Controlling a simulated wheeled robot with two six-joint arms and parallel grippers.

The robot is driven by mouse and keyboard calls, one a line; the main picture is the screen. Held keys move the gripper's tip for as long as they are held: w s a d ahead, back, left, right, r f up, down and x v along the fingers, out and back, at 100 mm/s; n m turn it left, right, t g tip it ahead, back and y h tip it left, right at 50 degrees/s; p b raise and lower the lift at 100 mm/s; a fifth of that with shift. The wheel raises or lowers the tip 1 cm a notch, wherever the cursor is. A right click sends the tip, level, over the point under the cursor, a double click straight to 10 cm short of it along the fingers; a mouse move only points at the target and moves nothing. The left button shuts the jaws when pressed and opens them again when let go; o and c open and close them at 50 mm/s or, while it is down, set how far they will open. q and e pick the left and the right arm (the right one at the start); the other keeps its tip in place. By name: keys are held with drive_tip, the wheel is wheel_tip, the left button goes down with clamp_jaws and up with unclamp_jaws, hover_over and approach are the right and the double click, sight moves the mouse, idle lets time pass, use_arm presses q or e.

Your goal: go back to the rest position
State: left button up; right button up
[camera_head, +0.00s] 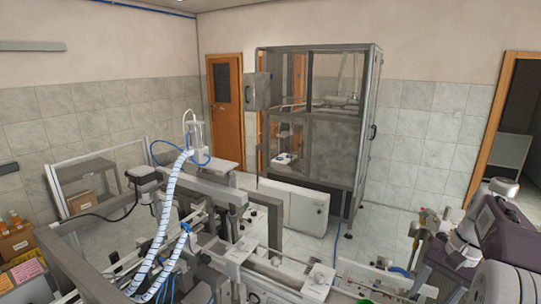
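No gripper of mine can be made out in the head view. Grey, white and dark jointed parts, which look like arm links, stand at the right edge. I cannot tell for certain whether they are mine, and no fingertips show on them. No arm comes in from the left. The cap feeder machine (230,250) fills the lower middle, with metal rails, blue hoses and a pale ribbed conduit (160,225) rising over it. A tall framed cabinet (338,145) with clear panels stands behind it.
A white box (308,212) sits low in front of the cabinet. Cardboard boxes (18,240) with orange-topped items stand at the left edge. An orange door (226,110) is at the back, and a doorway opens at the right. Tiled floor (385,230) shows clear right of the cabinet.

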drive_tip(key=w+a+f+n+g+b, duration=0.1)
drive_tip(key=w+a+f+n+b, duration=0.25)
drive_tip(key=a+f+b, duration=0.7)
drive_tip(key=s+a+f+n+b, duration=0.1)
drive_tip(key=s+a+f+b, duration=0.2)
drive_tip(key=f, duration=0.6)
drive_tip(key=s+a+f+n+t+h+b, duration=0.1)
drive_tip(key=s+a+f+n+b, duration=0.1)
drive_tip(key=f, duration=0.7)
drive_tip(key=s+a+f+n+h+b, duration=0.1)
drive_tip(key=s+a+f+b, duration=0.3)
drive_tip(key=f, duration=0.5)
drive_tip(key=s+n+b, duration=0.1)
drive_tip(key=s+b, duration=0.1)
drive_tip(key=shift+s+a+f, duration=0.3)
drive_tip(key=shift+a+f, duration=0.05)
drive_tip(key=shift+a, duration=0.05)
drive_tip(key=shift+w+a, duration=0.1)
drive_tip(key=shift+w, duration=0.05)
